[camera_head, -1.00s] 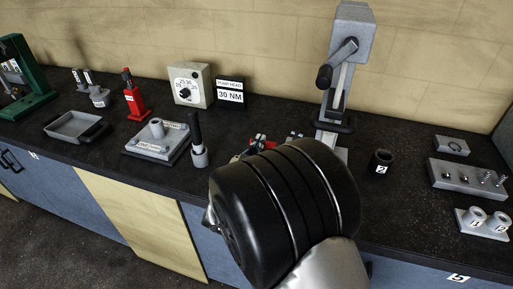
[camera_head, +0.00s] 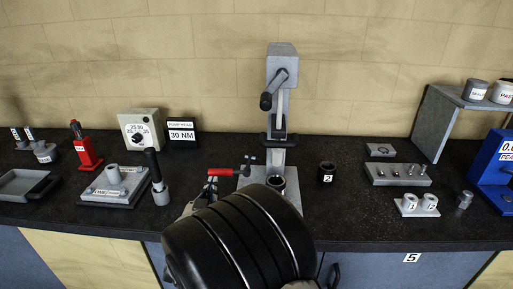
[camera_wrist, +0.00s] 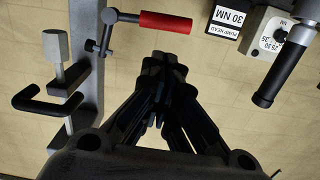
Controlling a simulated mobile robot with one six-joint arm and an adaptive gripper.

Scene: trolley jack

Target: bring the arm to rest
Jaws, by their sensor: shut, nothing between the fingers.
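My gripper (camera_wrist: 160,95) shows in the wrist view as black fingers drawn together, with nothing between them. In the head view my dark, rounded arm link covers the bottom middle and hides the gripper's fingers. The grey press (camera_head: 281,110) with a lever stands behind my arm on the bench, and its post shows at the left of the wrist view (camera_wrist: 88,90). A red-handled clamp (camera_head: 226,171) is at the press's left side; its red handle also shows in the wrist view (camera_wrist: 165,22).
The dark bench (camera_head: 350,225) runs across. Left are a tray (camera_head: 18,187), red jack (camera_head: 85,150), plate fixture (camera_head: 112,188), dial box (camera_head: 140,130) and 30 NM sign (camera_head: 182,135). Right are a black cup (camera_head: 326,172), pin block (camera_head: 398,174), grey shelf (camera_head: 435,115) and blue device (camera_head: 495,165).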

